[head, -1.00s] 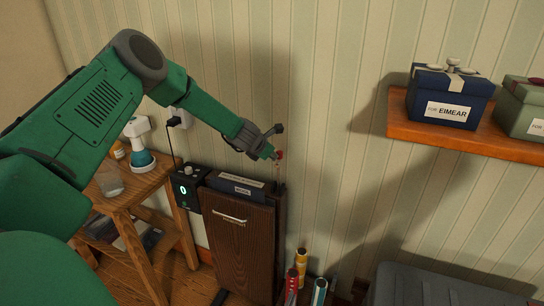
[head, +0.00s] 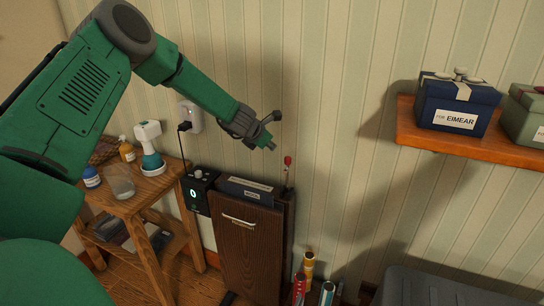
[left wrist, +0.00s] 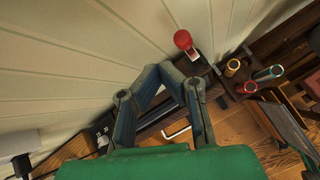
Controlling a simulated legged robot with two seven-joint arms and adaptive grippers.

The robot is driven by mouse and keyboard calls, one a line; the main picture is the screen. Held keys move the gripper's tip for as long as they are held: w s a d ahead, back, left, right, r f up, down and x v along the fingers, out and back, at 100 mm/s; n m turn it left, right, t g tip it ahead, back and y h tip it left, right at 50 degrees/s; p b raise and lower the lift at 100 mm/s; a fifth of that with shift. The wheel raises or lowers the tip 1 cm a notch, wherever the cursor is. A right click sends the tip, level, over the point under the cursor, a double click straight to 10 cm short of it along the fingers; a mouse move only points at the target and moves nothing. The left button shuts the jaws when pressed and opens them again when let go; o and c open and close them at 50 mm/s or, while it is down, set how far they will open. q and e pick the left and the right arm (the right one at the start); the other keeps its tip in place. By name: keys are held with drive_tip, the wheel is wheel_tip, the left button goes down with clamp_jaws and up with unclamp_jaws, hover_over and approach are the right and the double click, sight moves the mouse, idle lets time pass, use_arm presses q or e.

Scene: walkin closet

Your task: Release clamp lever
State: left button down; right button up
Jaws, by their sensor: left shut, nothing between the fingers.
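The clamp lever, with a red knob (head: 287,161) on a thin stem, stands nearly upright at the right rear of the dark wooden cabinet (head: 245,248). In the left wrist view the red knob (left wrist: 183,40) shows beyond the fingertips with a pale stem below it. My left gripper (head: 270,146) is above and to the left of the knob, apart from it. Its fingers (left wrist: 162,70) are shut together with nothing between them. The lower part of the lever is hidden by the cabinet. My right gripper is not in view.
A wooden side table (head: 150,186) stands left. Several coloured tubes (head: 308,266) stand right of the cabinet. A shelf (head: 472,146) holds gift boxes. The striped wall is close behind.

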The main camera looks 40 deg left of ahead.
use_arm(q)
drive_tip(key=r, duration=0.2)
drive_tip(key=shift+s+a+r, duration=0.2)
drive_tip(key=shift+s+r, duration=0.15)
drive_tip(key=shift+s, duration=0.05)
drive_tip(key=shift+s+r, duration=0.1)
